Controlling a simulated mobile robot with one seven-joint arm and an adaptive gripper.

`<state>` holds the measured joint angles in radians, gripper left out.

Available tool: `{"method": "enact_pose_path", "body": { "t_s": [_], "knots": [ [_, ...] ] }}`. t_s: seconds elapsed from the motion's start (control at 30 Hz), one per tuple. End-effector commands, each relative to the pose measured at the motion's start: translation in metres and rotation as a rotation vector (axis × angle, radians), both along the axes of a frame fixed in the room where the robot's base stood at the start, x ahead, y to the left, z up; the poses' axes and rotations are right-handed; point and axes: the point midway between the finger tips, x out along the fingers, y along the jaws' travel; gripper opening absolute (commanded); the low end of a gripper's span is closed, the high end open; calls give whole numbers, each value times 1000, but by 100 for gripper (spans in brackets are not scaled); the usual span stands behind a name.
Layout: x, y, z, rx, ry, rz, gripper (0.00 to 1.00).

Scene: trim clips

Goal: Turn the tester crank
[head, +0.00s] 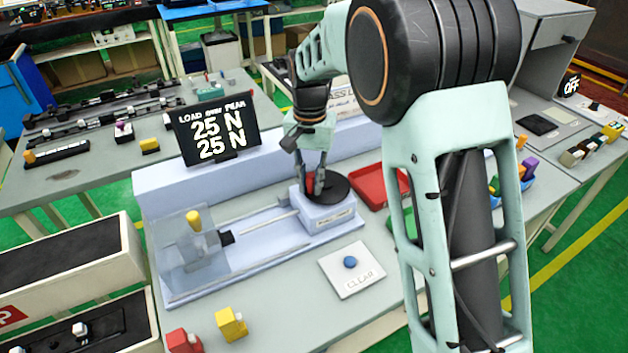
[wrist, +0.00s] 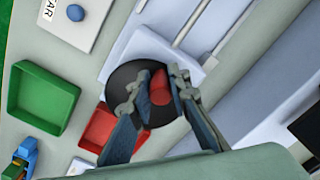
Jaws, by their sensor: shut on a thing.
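The tester (head: 270,235) is a pale blue bench unit with a crank, a black round disc (head: 335,187) on a block at its right end. The disc also shows in the wrist view (wrist: 126,78), with a red handle (wrist: 158,88) standing on it. My gripper (wrist: 157,78) has a finger on either side of the red handle and is shut on it. In the head view my gripper (head: 317,185) comes down over the disc and partly hides the handle. The display (head: 216,130) reads 25 N on both lines. A yellow clip (head: 194,220) sits behind the clear guard at the left end.
A white CLEAR pad with a blue button (head: 350,262) lies in front of the tester. A red tray (head: 370,190) and a green tray (wrist: 42,97) are close by the crank. Yellow (head: 231,324) and red (head: 183,342) clips stand at the front edge.

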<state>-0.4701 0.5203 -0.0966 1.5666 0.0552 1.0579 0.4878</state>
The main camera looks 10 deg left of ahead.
Motion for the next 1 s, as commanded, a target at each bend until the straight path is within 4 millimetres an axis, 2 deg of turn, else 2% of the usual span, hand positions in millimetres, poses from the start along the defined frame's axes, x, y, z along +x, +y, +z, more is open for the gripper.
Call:
{"method": "enact_pose_path", "body": {
  "t_s": [0.4,0.97,1.0],
  "knots": [
    [9,6,1,2,-2,-204,0],
    [10,6,0,2,-2,-237,0],
    [10,6,0,2,-2,-237,18]
  ]
}}
